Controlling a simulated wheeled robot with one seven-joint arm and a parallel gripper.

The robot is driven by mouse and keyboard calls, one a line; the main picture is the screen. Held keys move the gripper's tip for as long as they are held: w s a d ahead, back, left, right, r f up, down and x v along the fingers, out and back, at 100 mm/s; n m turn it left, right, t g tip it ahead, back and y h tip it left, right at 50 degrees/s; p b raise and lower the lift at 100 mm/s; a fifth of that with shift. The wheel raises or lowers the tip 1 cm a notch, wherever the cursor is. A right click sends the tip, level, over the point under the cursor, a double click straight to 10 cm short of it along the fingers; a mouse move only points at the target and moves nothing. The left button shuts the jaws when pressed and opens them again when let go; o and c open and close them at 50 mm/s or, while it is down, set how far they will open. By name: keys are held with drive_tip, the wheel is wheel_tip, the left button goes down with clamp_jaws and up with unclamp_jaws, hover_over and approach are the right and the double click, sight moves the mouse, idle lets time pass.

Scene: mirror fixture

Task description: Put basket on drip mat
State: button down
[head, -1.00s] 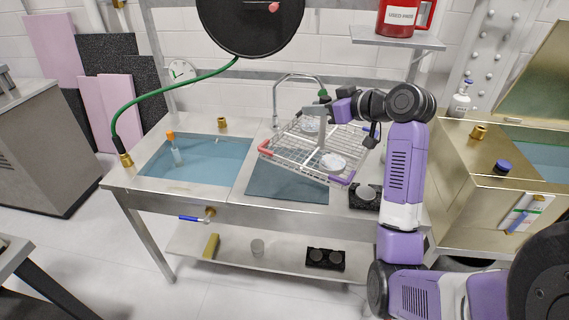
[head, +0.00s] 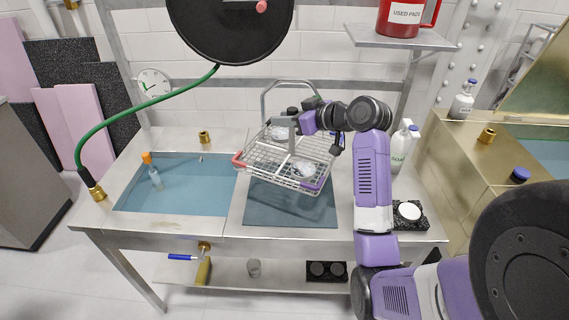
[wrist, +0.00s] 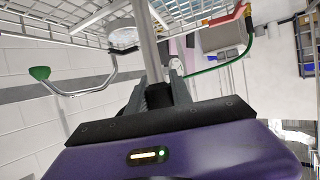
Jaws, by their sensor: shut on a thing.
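The basket (head: 268,164) is a wire basket with a red corner, a purple corner and an upright metal handle. It holds white round pieces (head: 303,169). My gripper (head: 297,124) is shut on the handle, and in the wrist view the fingers (wrist: 160,92) close around the metal post. Part of the basket's wire mesh (wrist: 50,28) shows at the top of the wrist view. The drip mat (head: 290,213) is a dark blue-grey sheet on the bench, right of the sink basin. The basket appears over the mat's rear part, slightly tilted; the gap beneath it is unclear.
A water-filled basin (head: 185,190) with an orange-capped bottle (head: 152,172) lies left of the mat. A tap (head: 290,84) stands behind the basket. A white bottle (head: 400,148) and a black holder (head: 412,222) stand at right. The mat's front is bare.

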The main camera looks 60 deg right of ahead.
sight(285, 160)
wheel_tip(285, 160, down, 14)
drive_tip(key=shift+f+p, duration=0.15)
drive_tip(key=shift+p, duration=0.2)
drive_tip(key=shift+f, duration=0.1)
drive_tip(key=shift+f, duration=0.1)
drive_tip(key=c, duration=1.1)
unclamp_jaws()
drive_tip(key=shift+c, duration=0.2)
